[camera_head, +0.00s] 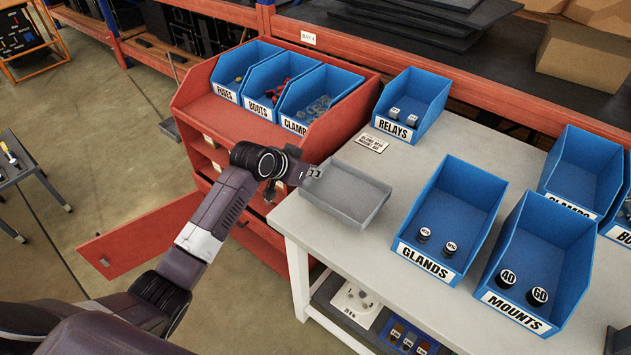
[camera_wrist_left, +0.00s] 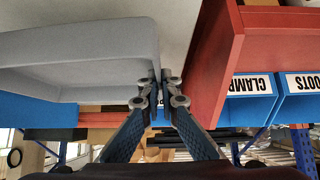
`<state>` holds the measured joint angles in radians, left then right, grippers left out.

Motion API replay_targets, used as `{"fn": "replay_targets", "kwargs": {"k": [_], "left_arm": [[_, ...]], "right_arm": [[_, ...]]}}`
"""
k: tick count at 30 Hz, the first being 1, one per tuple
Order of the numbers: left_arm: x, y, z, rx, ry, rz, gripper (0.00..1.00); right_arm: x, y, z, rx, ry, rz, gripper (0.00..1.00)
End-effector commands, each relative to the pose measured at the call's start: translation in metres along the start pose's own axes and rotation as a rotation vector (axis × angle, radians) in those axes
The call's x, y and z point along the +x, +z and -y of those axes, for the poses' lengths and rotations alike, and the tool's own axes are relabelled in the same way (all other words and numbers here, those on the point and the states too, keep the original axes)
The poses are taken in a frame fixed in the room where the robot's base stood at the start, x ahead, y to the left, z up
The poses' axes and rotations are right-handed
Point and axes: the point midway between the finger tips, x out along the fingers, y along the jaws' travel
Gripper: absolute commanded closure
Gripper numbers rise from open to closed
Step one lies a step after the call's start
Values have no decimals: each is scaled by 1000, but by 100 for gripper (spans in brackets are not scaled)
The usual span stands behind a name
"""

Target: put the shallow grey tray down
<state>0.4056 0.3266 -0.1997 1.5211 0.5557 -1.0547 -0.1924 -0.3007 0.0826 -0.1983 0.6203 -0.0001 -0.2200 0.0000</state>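The shallow grey tray (camera_head: 343,212) is at the left corner of the pale worktable (camera_head: 400,262), level or nearly so. I cannot tell whether its underside touches the tabletop or is slightly above it. My left gripper (camera_head: 313,174) is at the tray's left rim, beside the red cabinet. In the left wrist view, the fingers of my left gripper (camera_wrist_left: 165,82) are close together with the wall of the tray (camera_wrist_left: 85,48) pinched between them. The fingertips are partly hidden behind the wall. My right gripper is in neither view.
The red cabinet (camera_head: 228,122) with blue bins stands left of the table, its door (camera_head: 145,235) open. Blue bins for relays (camera_head: 413,98), glands (camera_head: 455,215) and mounts (camera_head: 545,260) stand on the table. A small label card (camera_head: 371,143) lies behind the tray. Bare tabletop surrounds the tray's front and right.

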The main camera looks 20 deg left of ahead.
Motion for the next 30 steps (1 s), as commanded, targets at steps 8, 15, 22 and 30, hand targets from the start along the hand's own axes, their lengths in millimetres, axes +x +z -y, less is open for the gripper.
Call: {"fn": "replay_targets", "kwargs": {"k": [8,15,22,30], "left_arm": [[21,23,0,-4,1,1,100],[34,35,1,-1,-1,-3,100],[34,36,1,-1,-1,-3,100],[35,38,1,0,-1,0,78]], "right_arm": [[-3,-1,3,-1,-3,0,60],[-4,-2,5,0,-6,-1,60],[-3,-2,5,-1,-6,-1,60],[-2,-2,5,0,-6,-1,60]]}}
